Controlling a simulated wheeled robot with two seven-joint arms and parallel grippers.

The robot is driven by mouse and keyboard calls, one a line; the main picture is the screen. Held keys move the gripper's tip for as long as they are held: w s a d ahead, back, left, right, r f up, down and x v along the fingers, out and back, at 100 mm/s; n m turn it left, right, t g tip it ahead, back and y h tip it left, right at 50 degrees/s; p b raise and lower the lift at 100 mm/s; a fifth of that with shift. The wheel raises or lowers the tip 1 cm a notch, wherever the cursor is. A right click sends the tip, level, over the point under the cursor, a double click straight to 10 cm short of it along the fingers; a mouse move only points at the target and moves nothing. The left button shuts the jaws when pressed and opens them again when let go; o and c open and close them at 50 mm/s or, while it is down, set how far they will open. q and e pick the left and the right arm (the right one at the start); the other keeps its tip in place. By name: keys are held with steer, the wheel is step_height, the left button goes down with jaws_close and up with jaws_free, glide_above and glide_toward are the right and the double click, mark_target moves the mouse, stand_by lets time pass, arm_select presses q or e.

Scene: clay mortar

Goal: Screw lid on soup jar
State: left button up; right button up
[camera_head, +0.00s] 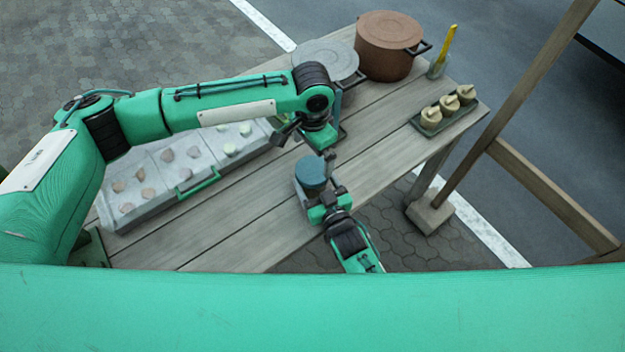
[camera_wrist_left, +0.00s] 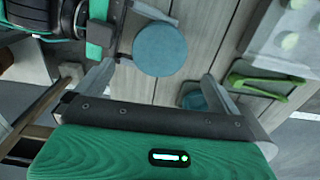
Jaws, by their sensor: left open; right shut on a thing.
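The soup jar (camera_head: 300,190) stands at the near edge of the table, partly hidden by my right gripper. A round blue lid (camera_head: 312,171) covers its top; I cannot tell how tightly it sits. The lid shows from above in the left wrist view (camera_wrist_left: 160,50), beyond and between my left fingers. My right gripper (camera_head: 327,197) is shut on the jar from the near side. My left gripper (camera_head: 307,143) is open and empty, pointing down just beyond the lid in the head view. It appears apart from the lid.
A pale tray (camera_head: 165,165) with several pieces and a green handle lies left. A grey pot (camera_head: 325,54) and brown pot (camera_head: 388,47) stand at the back. A small dark tray (camera_head: 443,115) holds 3 tan items. A teal object (camera_wrist_left: 193,97) is by my left finger.

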arm_select(q)
steer(key=shift+r, duration=2.05)
arm_select(e)
steer(key=o, duration=2)
steer(key=shift+c, duration=0.2)
steer(key=shift+s, duration=0.1)
steer(key=shift+s+d, duration=0.2)
steer(key=shift+s, duration=0.1)
arm_select(q)
step_height(320, 180, down, 2)
steer(key=shift+f+b, duration=0.15)
steer(key=shift+b, duration=1)
steer(key=shift+f, duration=0.1)
arm_select(e)
steer(key=v, duration=1.2)
steer(key=shift+s, duration=0.4)
steer(key=shift+d, duration=0.1)
